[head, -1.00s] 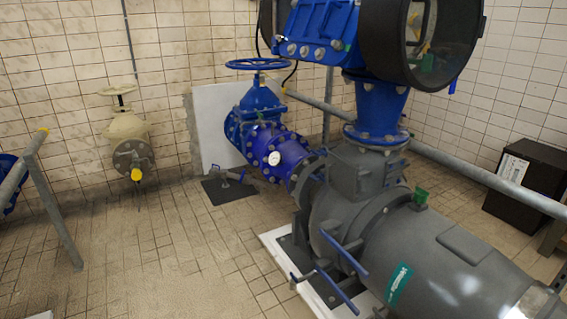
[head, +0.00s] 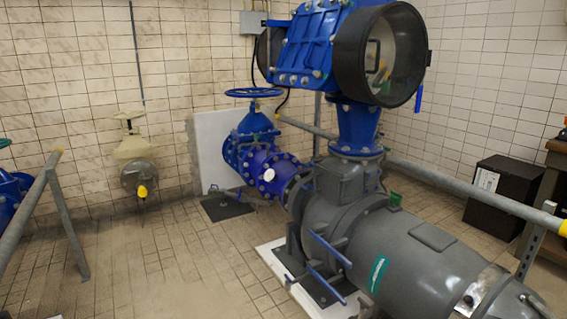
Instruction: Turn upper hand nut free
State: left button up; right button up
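A grey pump (head: 410,250) lies on its side at the lower right of the head view. Two blue bar handles stick out from its near left side, one above the other. The upper blue bar (head: 330,250) slants down to the right, and I take it for the upper hand nut. The lower blue bar (head: 327,284) slants the same way below it. Their threads and seats are too small to make out. Neither of my grippers shows in the view.
A metal rail (head: 440,178) with a yellow end runs behind the pump. A black box (head: 497,190) stands at the right wall. Another rail (head: 66,220) stands at the left. A beige valve (head: 133,150) sits by the back wall. The tiled floor (head: 150,265) left of the pump is clear.

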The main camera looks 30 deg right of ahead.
aim_at(307, 165)
jog(key=z, duration=0.05)
jog(key=i, duration=2.1)
jog(key=z, duration=1.65)
jog(key=i, duration=1.1)
jog(key=z, duration=1.2)
